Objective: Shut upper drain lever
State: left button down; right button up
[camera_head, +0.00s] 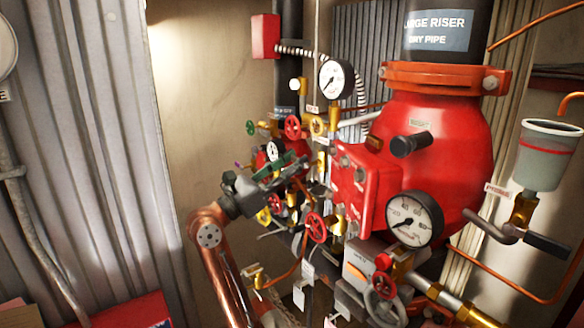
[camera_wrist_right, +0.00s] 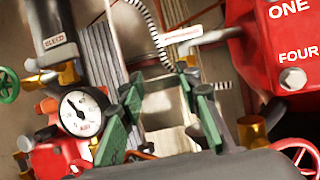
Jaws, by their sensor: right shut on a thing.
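My right gripper (camera_head: 280,168), with green finger pads, is at the cluster of small valves left of the big red valve body in the head view. Its pads also show in the right wrist view (camera_wrist_right: 168,98), on either side of a pale grey piece. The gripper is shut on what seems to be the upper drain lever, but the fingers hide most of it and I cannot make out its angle. My left gripper is not in view.
The big red riser valve (camera_head: 450,140) stands to the right, with a pressure gauge (camera_head: 415,220) in front. A small gauge (camera_wrist_right: 80,113) is close left of my fingers in the wrist view. Red handwheels (camera_head: 316,228) and thin copper pipes crowd the area. Corrugated wall fills the left.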

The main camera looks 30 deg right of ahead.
jog(key=o, duration=1.2)
jog(key=shift+c, duration=0.2)
jog(key=shift+a, duration=0.1)
jog(key=v, duration=1.2)
